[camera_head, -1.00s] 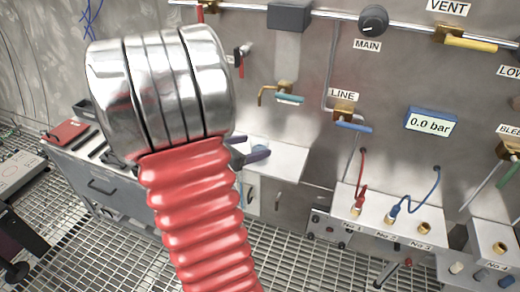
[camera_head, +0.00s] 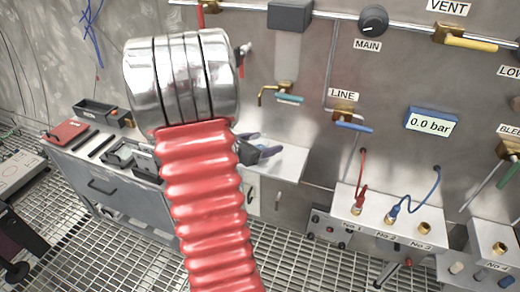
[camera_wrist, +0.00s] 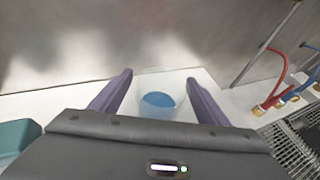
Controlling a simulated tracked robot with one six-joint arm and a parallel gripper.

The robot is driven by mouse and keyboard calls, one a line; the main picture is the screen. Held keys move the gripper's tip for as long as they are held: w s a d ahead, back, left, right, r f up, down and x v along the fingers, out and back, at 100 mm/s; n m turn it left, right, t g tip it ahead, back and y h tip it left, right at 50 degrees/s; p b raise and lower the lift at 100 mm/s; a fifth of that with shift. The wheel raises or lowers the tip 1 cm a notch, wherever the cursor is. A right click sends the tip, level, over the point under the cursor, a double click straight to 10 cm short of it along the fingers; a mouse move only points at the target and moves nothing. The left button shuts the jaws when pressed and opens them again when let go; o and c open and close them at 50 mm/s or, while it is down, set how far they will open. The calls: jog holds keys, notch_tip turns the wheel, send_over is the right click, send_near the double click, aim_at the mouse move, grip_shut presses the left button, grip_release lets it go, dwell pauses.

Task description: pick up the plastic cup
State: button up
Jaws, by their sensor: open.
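The plastic cup (camera_wrist: 158,106) looks see-through, with blue in it. It stands on a white surface (camera_wrist: 65,100) and shows between my two purple fingers in the wrist view. My gripper (camera_wrist: 159,78) is open, with one finger on each side of the cup; I cannot tell whether either touches it. The dark palm hides the near part of the scene. In the head view my gripper (camera_head: 262,144) is over the white ledge (camera_head: 285,160) by the wall, partly behind my red arm. The cup cannot be made out clearly there.
A brass tap with a teal handle (camera_head: 289,98) hangs on the wall above the ledge. Red (camera_head: 361,175) and blue (camera_head: 428,185) hoses stand to the right. A grey bench (camera_head: 105,165) with trays is at left. A teal object (camera_wrist: 18,140) lies left of my gripper.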

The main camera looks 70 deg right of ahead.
jog(key=shift+x, duration=0.75)
jog(key=shift+c, duration=0.5)
jog(key=c, duration=1.1)
jog(key=shift+r, duration=0.1)
jog(key=shift+a+r, duration=0.2)
jog(key=shift+r, duration=0.25)
notch_tip(320, 180, up, 10)
jog(key=a, duration=0.6)
jog(key=w+a, duration=0.1)
jog(key=a, duration=1.2)
jog(key=shift+w+a+r, duration=0.2)
jog(key=shift+w+a, duration=0.1)
jog(key=shift+w, duration=0.1)
